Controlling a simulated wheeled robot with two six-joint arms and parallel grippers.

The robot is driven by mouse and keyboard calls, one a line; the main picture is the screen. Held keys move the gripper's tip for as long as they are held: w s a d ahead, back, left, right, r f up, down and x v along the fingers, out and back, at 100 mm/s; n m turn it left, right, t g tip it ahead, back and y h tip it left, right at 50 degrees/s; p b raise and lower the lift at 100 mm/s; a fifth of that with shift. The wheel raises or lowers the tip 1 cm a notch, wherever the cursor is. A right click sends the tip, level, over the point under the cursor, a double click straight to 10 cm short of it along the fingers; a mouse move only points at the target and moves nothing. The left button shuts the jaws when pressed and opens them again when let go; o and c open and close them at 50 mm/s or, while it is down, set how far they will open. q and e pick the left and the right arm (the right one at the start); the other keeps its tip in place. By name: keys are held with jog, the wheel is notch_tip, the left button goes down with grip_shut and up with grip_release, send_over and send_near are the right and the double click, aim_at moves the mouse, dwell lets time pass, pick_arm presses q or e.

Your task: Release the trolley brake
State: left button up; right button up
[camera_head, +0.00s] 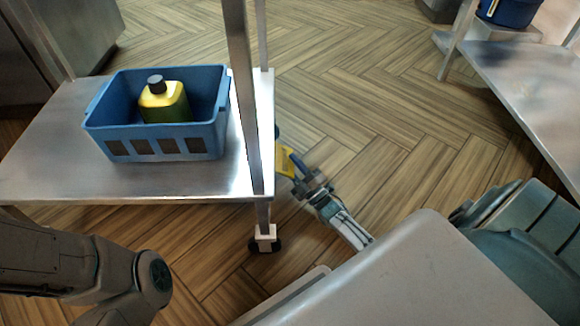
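The trolley (50,172) is a steel frame with a flat metal shelf, at the left of the view. One leg ends in a pale caster housing (264,238) with a dark wheel on the floor. A yellow part with blue beside it (284,162) shows just right of the near leg, partly hidden by it; I cannot tell whether it is the brake. My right gripper (303,178) is low over the floor, right of that leg, close to the yellow part. Contact and finger opening are too small to tell. My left arm shows at lower left; its gripper is out of view.
A blue crate (190,143) holding a yellow bottle (163,103) with a dark cap stands on the trolley shelf. Another metal shelf (530,85) is at the right, with a dark blue container (508,12) at the top. The wood-patterned floor between them is clear.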

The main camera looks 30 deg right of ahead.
jog(key=shift+w+a+r, duration=0.1)
jog(key=shift+w+r, duration=0.15)
jog(key=shift+w, duration=0.3)
grip_shut()
